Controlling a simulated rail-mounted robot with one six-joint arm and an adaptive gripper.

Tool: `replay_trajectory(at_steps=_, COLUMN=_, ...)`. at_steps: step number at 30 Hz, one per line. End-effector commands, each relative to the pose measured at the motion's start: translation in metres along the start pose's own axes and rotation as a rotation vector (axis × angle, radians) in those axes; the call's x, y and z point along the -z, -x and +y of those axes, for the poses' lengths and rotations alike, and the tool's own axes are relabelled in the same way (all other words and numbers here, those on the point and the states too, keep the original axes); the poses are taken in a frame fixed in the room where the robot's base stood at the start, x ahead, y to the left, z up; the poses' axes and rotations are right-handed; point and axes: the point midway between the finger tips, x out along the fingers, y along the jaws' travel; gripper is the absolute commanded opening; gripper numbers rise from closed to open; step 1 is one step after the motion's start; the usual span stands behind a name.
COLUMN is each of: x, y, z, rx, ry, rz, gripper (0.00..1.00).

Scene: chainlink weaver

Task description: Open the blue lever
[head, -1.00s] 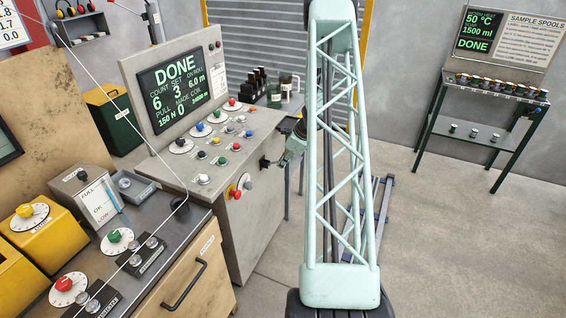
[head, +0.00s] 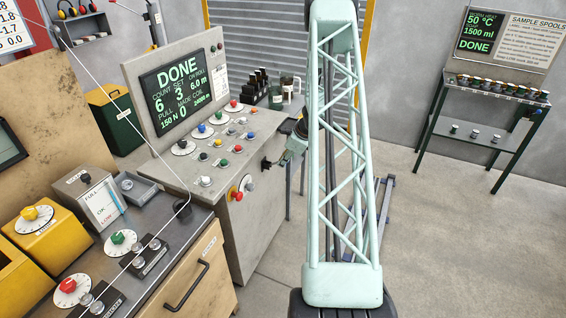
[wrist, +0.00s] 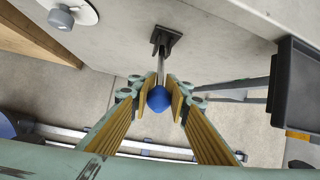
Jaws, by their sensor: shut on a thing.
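The blue lever has a round blue knob (wrist: 159,99) on a thin metal stem, which comes out of a black bracket (wrist: 166,40) on the grey console face in the wrist view. My gripper (wrist: 164,90) has its two yellow-padded fingers on either side of the knob and stem, shut on the lever. In the head view my gripper (head: 284,157) is at the console's right side, by the black bracket (head: 266,163). The blue knob cannot be made out there.
The grey console (head: 225,205) carries several coloured knobs and a screen reading DONE. A grey dial knob (wrist: 62,17) and a dark tray-like part (wrist: 295,85) flank the lever. A bench (head: 205,225) stands left. A green-framed stand (head: 487,118) is at right, with clear floor before it.

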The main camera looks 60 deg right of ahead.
Motion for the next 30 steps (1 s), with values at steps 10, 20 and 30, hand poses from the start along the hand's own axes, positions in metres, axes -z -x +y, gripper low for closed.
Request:
replay_trajectory(at_steps=10, x=0.000, y=0.002, z=-0.002, rx=0.002, ry=0.000, rz=0.000, gripper=0.30)
replay_trajectory(at_steps=20, x=0.000, y=0.001, z=-0.001, rx=0.001, ry=0.000, rz=0.000, gripper=0.31)
replay_trajectory(at_steps=30, x=0.000, y=0.013, z=-0.001, rx=0.001, ry=0.001, rz=0.000, gripper=0.31)
